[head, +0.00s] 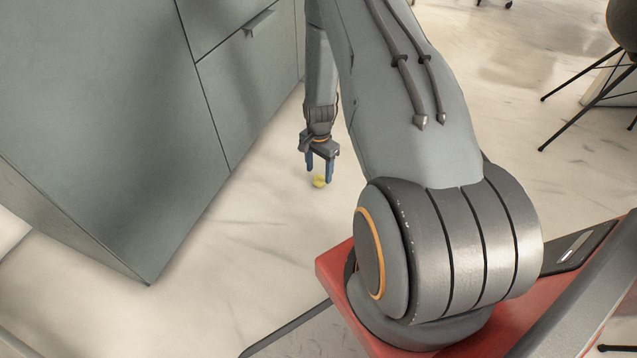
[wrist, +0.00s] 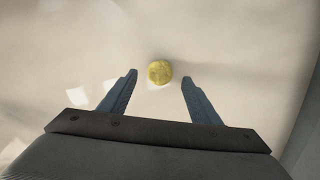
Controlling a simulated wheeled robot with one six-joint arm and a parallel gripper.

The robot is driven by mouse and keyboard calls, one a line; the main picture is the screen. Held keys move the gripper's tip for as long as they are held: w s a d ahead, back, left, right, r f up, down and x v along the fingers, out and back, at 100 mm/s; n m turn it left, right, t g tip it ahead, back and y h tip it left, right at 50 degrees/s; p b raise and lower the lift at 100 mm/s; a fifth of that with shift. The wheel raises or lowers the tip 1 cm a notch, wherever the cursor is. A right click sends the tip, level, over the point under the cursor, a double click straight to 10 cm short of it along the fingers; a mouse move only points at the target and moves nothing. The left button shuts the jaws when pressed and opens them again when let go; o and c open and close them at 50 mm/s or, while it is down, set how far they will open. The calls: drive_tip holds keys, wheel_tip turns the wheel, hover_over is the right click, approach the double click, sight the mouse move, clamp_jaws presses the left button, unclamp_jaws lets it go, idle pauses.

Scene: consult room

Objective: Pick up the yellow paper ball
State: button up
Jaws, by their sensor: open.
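The yellow paper ball (head: 319,182) is small, round and crumpled and lies on the pale marbled floor. In the head view it shows right by the fingertips of my gripper (head: 319,180), which points down. In the wrist view the ball (wrist: 159,72) lies just beyond the fingertips, about midway across the gap of my gripper (wrist: 159,78). The two blue fingers are apart with nothing between them. I cannot tell the exact height of the fingertips above the floor.
A grey-green cabinet (head: 110,120) with drawers stands to the left of the gripper in the head view. A dark chair (head: 622,30) with thin legs is at the top right. The floor (head: 235,245) in front of the ball is clear.

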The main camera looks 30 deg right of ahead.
sight(319, 177)
wheel_tip(319, 177, down, 4)
drive_tip(key=shift+r+b, duration=0.25)
drive_tip(key=shift+b, duration=0.65)
drive_tip(key=shift+r, duration=0.1)
drive_tip(key=c, duration=1.1)
drive_tip(key=shift+r, duration=0.1)
